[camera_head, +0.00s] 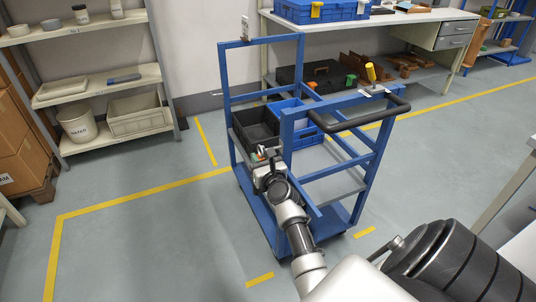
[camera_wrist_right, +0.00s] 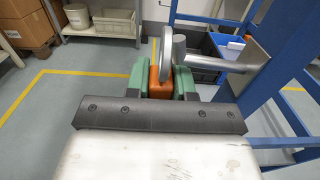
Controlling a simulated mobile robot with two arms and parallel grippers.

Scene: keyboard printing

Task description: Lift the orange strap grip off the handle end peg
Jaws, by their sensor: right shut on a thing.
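The orange strap grip (camera_wrist_right: 160,82) is held between the green fingertips of my right gripper (camera_wrist_right: 161,84) in the right wrist view. Beside it is a silver peg (camera_wrist_right: 222,62) that juts out level from the blue cart frame and ends in a round metal disc (camera_wrist_right: 174,55). The disc overlaps part of the orange grip, so I cannot tell whether the grip is still around the peg. My left gripper is not in view.
The blue cart (camera_head: 252,43) has upright posts, a black push handle (camera_head: 358,120) and a dark bin (camera_head: 257,132) close beyond my gripper. Shelving (camera_head: 110,80) is at the left. The floor left of the cart is clear.

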